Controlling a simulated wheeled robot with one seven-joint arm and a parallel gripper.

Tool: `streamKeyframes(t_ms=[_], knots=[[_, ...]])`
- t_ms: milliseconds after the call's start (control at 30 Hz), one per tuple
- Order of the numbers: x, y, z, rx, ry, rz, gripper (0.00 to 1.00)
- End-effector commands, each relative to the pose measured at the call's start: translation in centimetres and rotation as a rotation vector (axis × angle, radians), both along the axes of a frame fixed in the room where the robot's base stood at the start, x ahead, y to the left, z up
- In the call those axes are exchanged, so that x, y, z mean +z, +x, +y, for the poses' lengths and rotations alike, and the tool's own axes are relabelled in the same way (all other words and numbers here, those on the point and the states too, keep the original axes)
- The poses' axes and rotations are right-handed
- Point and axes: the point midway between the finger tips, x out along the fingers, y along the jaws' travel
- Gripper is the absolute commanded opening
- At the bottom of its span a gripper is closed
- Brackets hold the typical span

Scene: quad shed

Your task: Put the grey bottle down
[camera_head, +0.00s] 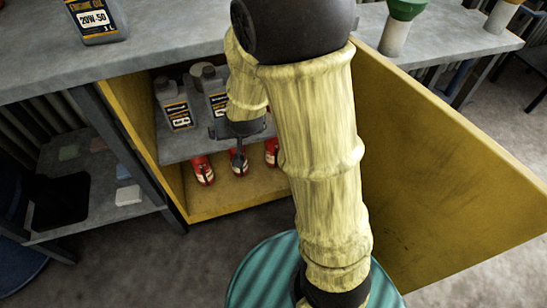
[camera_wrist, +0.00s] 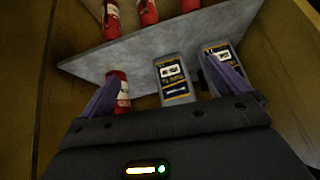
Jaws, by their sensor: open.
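Two grey bottles with dark labels stand on the cabinet's grey shelf (camera_head: 185,149): one at left (camera_head: 175,112) and one nearer my arm (camera_head: 214,93). Both show in the wrist view, one between my fingers (camera_wrist: 172,82) and one by the right finger (camera_wrist: 222,52). Another grey bottle (camera_head: 97,22), labelled 20W-50, stands on the bench top. My gripper (camera_head: 238,140) is at the shelf's front; its fingers (camera_wrist: 160,72) are spread with nothing visibly clamped between them. I cannot tell which grey bottle the task means.
Red bottles (camera_head: 203,170) stand on the cabinet floor below the shelf. The wrist view also shows a red one (camera_wrist: 119,88) by the left finger. The yellow cabinet door (camera_head: 430,170) is swung open at right.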

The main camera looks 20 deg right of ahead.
Motion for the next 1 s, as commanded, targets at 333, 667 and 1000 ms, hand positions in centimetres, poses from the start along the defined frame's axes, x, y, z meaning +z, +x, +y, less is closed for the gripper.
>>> streamKeyframes(t_ms=[333, 667, 1000], knots=[[2.7, -13.0, -5.3, 0.082, -0.058, 0.347, 1.0], [2.8, -14.1, -5.6, 0.089, -0.066, 0.379, 1.0], [3.8, -14.1, -5.5, 0.088, -0.066, 0.378, 1.0]])
